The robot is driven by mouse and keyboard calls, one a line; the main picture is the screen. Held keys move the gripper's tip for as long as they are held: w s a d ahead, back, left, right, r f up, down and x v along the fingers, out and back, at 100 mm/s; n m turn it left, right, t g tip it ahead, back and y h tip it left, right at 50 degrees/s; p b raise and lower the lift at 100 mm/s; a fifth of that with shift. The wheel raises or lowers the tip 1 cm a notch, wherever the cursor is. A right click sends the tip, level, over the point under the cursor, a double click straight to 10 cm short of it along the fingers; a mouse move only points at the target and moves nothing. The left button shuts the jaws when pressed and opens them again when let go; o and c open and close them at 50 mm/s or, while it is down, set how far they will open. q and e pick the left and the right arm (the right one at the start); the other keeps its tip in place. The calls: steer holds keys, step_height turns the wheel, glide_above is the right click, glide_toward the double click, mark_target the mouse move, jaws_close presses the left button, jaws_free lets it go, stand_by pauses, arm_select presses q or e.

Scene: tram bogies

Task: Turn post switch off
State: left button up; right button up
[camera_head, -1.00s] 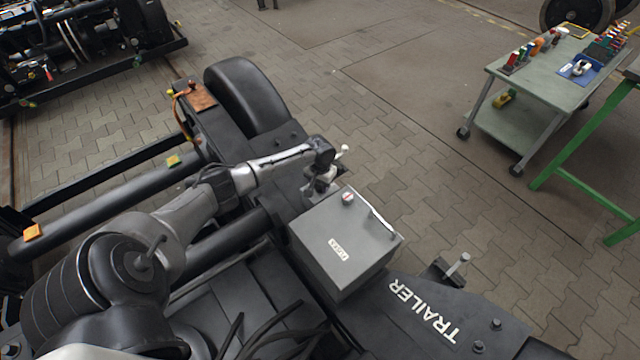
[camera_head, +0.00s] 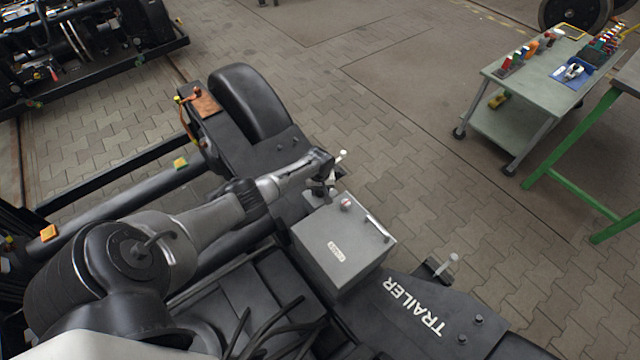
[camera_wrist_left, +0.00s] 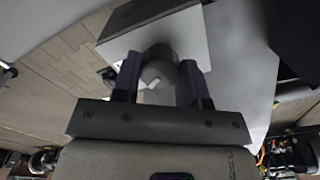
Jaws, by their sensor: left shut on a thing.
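A grey box (camera_head: 340,255) with a small white label stands on the dark bogie frame. A small red-and-white round knob (camera_head: 346,204) and a bar handle (camera_head: 378,228) are on its top. My left gripper (camera_head: 321,191) is at the box's far left side, apart from that top knob. In the left wrist view, its two dark fingers (camera_wrist_left: 160,78) are shut on a round grey switch knob (camera_wrist_left: 157,66) with a white mark, against the box's pale face (camera_wrist_left: 225,60). The head view hides the held knob behind the gripper. My right gripper is not in view.
The bogie's black wheel (camera_head: 250,102) rises just beyond the gripper. A plate lettered TRAILER (camera_head: 415,308) lies right of the box. A tool cart (camera_head: 530,85) and green-legged table (camera_head: 570,190) stand at right. Paved floor beyond the box is clear.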

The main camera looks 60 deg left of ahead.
arm_select(q)
steer(key=n+p, duration=0.2)
steer(key=n, duration=0.2)
steer(key=shift+r+n, duration=0.1)
steer(key=shift+n, duration=0.3)
steer(key=n+p, duration=0.1)
steer(key=n, duration=0.2)
steer(key=shift+n, duration=1.6)
steer(key=o, duration=0.9)
steer(key=shift+r+p, duration=6.45)
steer(key=shift+r, duration=0.35)
